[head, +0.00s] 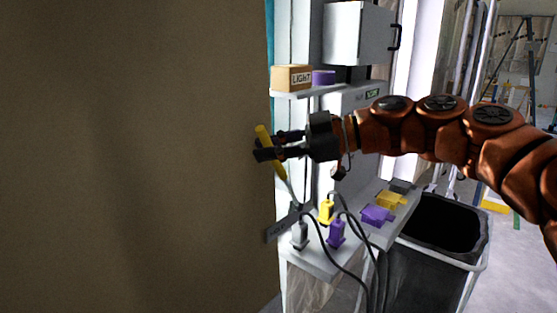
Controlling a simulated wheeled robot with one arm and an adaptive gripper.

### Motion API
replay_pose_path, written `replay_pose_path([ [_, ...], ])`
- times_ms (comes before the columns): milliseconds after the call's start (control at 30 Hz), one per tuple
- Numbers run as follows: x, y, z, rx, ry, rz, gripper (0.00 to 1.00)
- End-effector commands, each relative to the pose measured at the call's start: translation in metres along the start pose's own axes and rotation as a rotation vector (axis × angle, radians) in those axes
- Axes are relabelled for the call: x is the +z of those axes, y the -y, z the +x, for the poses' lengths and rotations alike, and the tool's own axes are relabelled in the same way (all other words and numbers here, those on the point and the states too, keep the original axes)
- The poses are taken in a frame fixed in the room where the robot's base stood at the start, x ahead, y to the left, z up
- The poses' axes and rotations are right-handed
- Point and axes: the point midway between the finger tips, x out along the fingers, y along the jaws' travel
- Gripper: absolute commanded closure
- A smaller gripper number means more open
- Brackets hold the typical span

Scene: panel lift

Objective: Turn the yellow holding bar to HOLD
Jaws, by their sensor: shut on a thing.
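The yellow holding bar (264,133) shows at the left edge of the shelf unit, close to the large brown panel (130,150). It is tilted, with its top leaning left, and a grey shaft runs down from its lower end. My gripper (268,147) reaches in from the right and is shut on the bar's yellow part. The fingers hide the middle of the bar. A dark label plate (281,229) sits below the bar; its lettering is too small to read, so I cannot tell the bar's setting from it.
A box marked LIGHT (292,78) and a purple roll (323,77) stand on the upper shelf. Yellow, purple and grey plugs with black cables stand on the lower shelf (310,257). A black bin (440,226) is at right. The brown panel fills the left side.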

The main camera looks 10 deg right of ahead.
Motion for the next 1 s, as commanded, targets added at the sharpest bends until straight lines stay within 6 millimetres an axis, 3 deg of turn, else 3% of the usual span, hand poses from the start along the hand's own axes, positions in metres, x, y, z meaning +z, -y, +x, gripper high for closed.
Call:
replay_pose_path([
  [500, 0.012, 0.045, 0.030, -0.005, 0.151, -0.228, 1.00],
  [1000, 0.015, 0.059, 0.039, -0.008, 0.213, -0.318, 1.00],
])
